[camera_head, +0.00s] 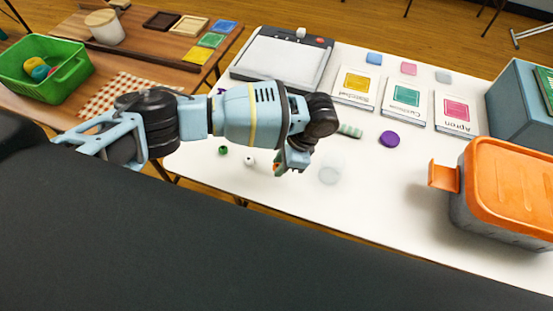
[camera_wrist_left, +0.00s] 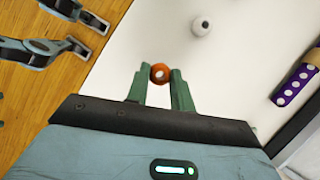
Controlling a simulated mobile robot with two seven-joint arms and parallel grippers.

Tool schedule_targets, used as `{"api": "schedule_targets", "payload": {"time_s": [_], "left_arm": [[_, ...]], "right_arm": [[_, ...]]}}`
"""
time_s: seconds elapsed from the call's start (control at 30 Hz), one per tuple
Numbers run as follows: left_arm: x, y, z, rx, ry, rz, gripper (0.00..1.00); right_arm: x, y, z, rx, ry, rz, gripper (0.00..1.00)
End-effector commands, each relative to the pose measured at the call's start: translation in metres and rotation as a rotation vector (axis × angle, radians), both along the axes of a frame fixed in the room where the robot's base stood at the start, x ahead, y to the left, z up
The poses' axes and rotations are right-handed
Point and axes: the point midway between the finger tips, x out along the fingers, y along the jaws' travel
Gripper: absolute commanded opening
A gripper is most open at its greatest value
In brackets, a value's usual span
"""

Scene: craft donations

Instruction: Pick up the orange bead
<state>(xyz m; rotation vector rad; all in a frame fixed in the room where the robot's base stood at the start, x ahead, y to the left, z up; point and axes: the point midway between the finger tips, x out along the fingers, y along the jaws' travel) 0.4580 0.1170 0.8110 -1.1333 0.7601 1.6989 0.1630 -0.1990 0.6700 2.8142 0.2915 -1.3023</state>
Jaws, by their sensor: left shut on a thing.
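The orange bead (camera_wrist_left: 159,73) is between the two green fingertips of my left gripper (camera_wrist_left: 159,76) in the left wrist view. The fingers touch it on both sides, and a pale hole shows on its face. In the head view my left gripper (camera_head: 288,163) is low over the front part of the white table, and only a sliver of orange (camera_head: 276,169) shows by the fingers. I cannot tell whether the bead is clear of the table top.
A white bead (camera_head: 249,160) and a green bead (camera_head: 222,150) lie left of my gripper. A clear cup (camera_head: 332,168) stands close on its right. A purple disc (camera_head: 389,139) and an orange-lidded box (camera_head: 506,185) are further right. The white table's (camera_head: 380,225) front edge is near.

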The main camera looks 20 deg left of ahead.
Motion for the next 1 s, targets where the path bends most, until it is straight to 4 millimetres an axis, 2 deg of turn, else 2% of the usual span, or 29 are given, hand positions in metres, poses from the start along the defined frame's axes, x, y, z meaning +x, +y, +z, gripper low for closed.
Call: {"api": "schedule_targets", "payload": {"time_s": [0.3, 0.5, 0.7, 1.0], "left_arm": [[-0.062, -0.057, 0.008, -0.004, 0.0, -0.005, 0.03], [-0.088, -0.08, 0.011, -0.003, 0.0, -0.001, 0.03], [-0.1, -0.09, 0.013, -0.002, -0.001, 0.001, 0.03], [-0.102, -0.093, 0.014, -0.002, -0.001, 0.028, 0.03]], "right_arm": [[0.005, 0.0, 0.007, 0.001, -0.015, -0.001, 0.73], [0.005, 0.0, 0.007, 0.0, -0.015, -0.001, 0.73], [0.005, 0.0, 0.007, -0.001, -0.015, -0.001, 0.73], [0.006, -0.001, 0.008, -0.001, -0.016, -0.001, 0.73]]}}
